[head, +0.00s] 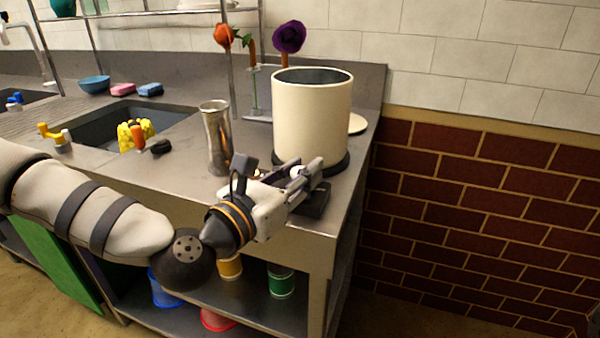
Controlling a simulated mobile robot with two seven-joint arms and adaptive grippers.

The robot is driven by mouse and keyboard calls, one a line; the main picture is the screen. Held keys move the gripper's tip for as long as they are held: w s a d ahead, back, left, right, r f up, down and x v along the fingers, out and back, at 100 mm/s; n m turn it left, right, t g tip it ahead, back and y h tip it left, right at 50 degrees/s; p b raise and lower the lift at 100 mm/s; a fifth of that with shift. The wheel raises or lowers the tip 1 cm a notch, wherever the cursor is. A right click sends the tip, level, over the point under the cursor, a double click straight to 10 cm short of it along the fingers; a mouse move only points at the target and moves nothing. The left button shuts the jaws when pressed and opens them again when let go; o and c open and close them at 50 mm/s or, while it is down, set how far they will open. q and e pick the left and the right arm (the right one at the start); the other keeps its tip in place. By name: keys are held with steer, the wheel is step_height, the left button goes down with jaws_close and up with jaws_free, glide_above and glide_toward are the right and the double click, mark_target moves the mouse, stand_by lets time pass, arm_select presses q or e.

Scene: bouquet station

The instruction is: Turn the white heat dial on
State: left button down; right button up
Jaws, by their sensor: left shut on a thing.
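A tall cream cylindrical pot (312,118) with a dark inside stands on a black round base (342,164) near the right end of the steel counter. My left gripper (312,172) is at the front foot of the pot and is shut on a small white part, which I take to be the white heat dial (297,172). The gripper hides most of the dial, so its setting cannot be read. A dark block (317,202) shows just below the fingers. My right gripper is not in view.
A metal vase (216,138) stands left of the pot. Behind are an orange flower (224,35) and a purple flower (289,37) at a wire rack. A sink (95,122) lies left. The counter (185,165) ends at the brick wall.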

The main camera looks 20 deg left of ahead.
arm_select(q)
steer(key=shift+w+a+m+g+h+b, duration=0.1)
steer(key=shift+m+g+h+b, duration=0.2)
steer(key=shift+m+h, duration=0.45)
steer(key=shift+h, duration=0.45)
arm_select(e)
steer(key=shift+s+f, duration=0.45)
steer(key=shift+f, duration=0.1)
arm_select(q)
steer(key=shift+r, duration=0.1)
steer(key=c, duration=1.3)
jaws_free()
step_height(320, 180, up, 10)
steer(key=shift+f, duration=0.1)
